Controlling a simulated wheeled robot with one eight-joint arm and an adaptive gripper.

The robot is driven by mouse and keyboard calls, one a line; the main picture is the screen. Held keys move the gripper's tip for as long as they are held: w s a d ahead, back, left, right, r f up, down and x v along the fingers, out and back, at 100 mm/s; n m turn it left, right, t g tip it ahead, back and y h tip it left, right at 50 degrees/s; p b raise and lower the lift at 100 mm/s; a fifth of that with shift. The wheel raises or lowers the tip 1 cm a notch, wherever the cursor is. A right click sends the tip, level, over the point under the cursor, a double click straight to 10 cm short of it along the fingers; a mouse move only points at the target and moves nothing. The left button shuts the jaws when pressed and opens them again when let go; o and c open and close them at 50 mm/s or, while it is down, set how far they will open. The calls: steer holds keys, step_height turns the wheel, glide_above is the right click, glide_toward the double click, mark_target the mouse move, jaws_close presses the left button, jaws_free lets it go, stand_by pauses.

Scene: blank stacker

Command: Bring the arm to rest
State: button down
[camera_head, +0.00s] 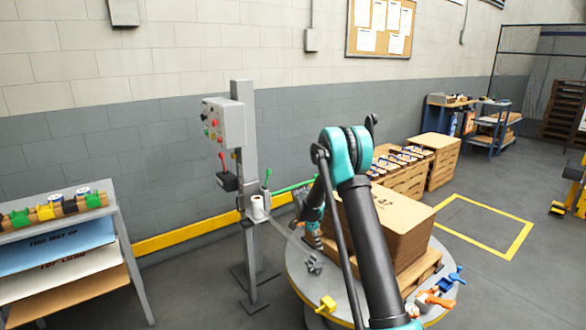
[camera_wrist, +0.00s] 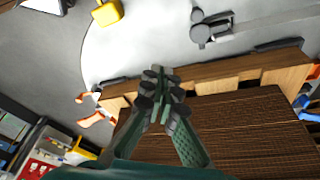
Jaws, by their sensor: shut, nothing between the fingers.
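My gripper (camera_wrist: 160,85) shows in the wrist view with its two green fingers brought together at the tips and nothing between them. It points over the edge of a brown stack (camera_wrist: 260,115) on a wooden pallet (camera_wrist: 285,80). In the head view my teal and black arm rises in front of the round table (camera_head: 300,262) and bends over at the top. The arm hides part of the cardboard stack (camera_head: 400,225).
Orange-handled (camera_head: 435,299) and blue (camera_head: 452,274) tools sit at the round table's right edge, a yellow block (camera_head: 325,304) at its front. A grey post with a control box (camera_head: 224,122) stands left of it. A shelf rack (camera_head: 60,232) is far left.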

steer(key=s+d+r+n+t+y, duration=0.1)
steer(key=s+d+r+n, duration=0.25)
steer(key=s+r, duration=0.45)
steer(key=s+d+r+n+t+y, duration=0.1)
steer(key=s+d+r+n, duration=0.1)
steer(key=s+r+n, duration=0.55)
steer(key=s+d+f+n+t+y, duration=0.1)
steer(key=s+n, duration=0.5)
steer(key=s, duration=1.8)
steer(key=shift+s+d+f+t, duration=0.25)
steer(key=shift+d+f+t, duration=0.05)
steer(key=shift+f+t, duration=0.35)
steer(key=c, duration=2.3)
jaws_free()
